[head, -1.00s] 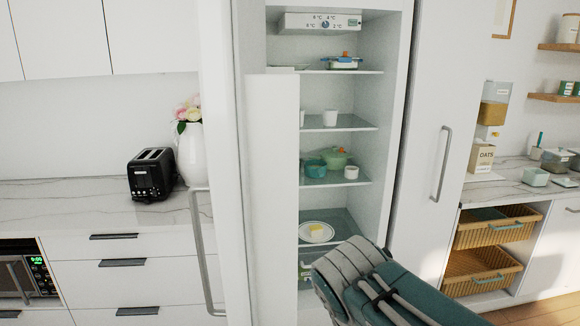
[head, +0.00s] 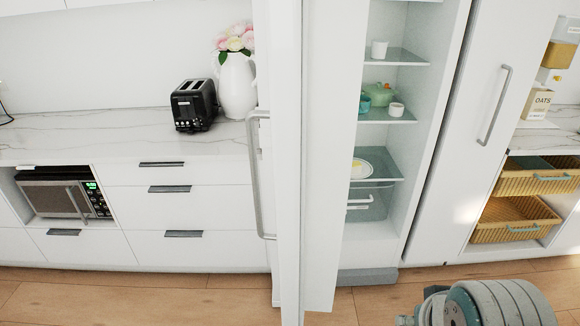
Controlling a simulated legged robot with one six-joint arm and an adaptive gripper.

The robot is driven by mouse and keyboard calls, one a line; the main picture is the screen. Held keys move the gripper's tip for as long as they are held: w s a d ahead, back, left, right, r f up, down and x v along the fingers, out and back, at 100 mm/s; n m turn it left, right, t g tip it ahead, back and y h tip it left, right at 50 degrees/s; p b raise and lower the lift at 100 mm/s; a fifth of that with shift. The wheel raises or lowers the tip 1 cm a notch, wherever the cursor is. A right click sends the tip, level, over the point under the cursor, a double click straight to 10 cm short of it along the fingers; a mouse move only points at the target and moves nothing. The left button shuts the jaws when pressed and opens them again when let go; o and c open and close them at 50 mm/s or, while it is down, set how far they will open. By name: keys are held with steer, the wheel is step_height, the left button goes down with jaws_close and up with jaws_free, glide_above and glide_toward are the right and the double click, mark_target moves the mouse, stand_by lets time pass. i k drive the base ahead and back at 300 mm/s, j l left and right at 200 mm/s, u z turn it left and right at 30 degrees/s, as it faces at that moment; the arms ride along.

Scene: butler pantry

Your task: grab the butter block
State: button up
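The butter block (head: 357,169) is a small pale yellow piece on a white plate (head: 370,166). The plate lies on a lower glass shelf (head: 384,153) inside the open fridge. The edge of the open fridge door (head: 322,150) hides the left part of the plate and some of the butter. Part of my arm shows at the bottom right, outside the fridge and well apart from the butter. My gripper's fingers do not show.
The white door with its long handle (head: 262,175) stands between the counter side and the fridge opening. A green pot (head: 380,94) and white cups sit on higher shelves. Wicker baskets (head: 515,219) are at the right. The wooden floor (head: 200,290) in front is clear.

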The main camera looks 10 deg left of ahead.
mark_target(357, 166)
steer(key=j+z, duration=0.1)
steer(key=j, duration=0.75)
steer(key=k+j+z, duration=0.1)
steer(key=j, duration=0.75)
steer(key=l+u, duration=0.15)
steer(key=l, duration=0.75)
steer(key=l+u, duration=0.15)
steer(key=l, duration=0.75)
steer(key=k+l+u, duration=0.2)
steer(key=l, duration=0.7)
steer(key=i+l+u, duration=0.35)
steer(key=i+l, duration=1.55)
steer(key=i, duration=0.35)
